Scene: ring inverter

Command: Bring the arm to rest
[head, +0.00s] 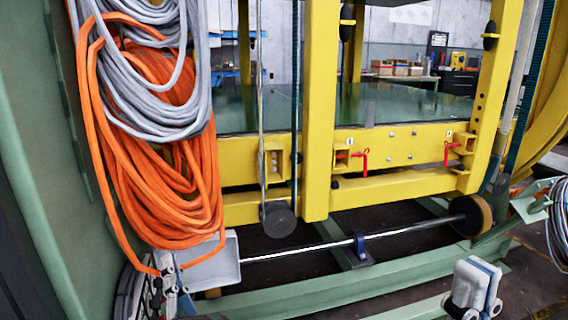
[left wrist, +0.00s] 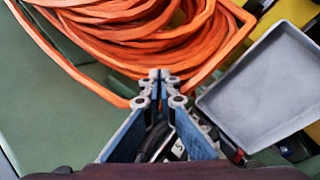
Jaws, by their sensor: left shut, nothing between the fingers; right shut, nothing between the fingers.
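My left gripper (head: 166,268) is at the lower left in the head view, beside a grey tray and below hanging orange cable. In the left wrist view, its fingertips (left wrist: 160,76) meet with nothing between them. The orange cable (left wrist: 150,40) lies just beyond the tips there; I cannot tell whether they touch. My right gripper (head: 474,285) is at the lower right in the head view, shut and empty, with its lower part cut off by the frame edge.
The grey tray (head: 212,262) is close to the right of my left gripper. Orange cable (head: 170,190) and grey cable (head: 160,105) hang above it, beside a green panel (head: 45,170). A yellow frame (head: 320,110) with red handles (head: 364,158) stands behind. A metal rod (head: 310,247) crosses low.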

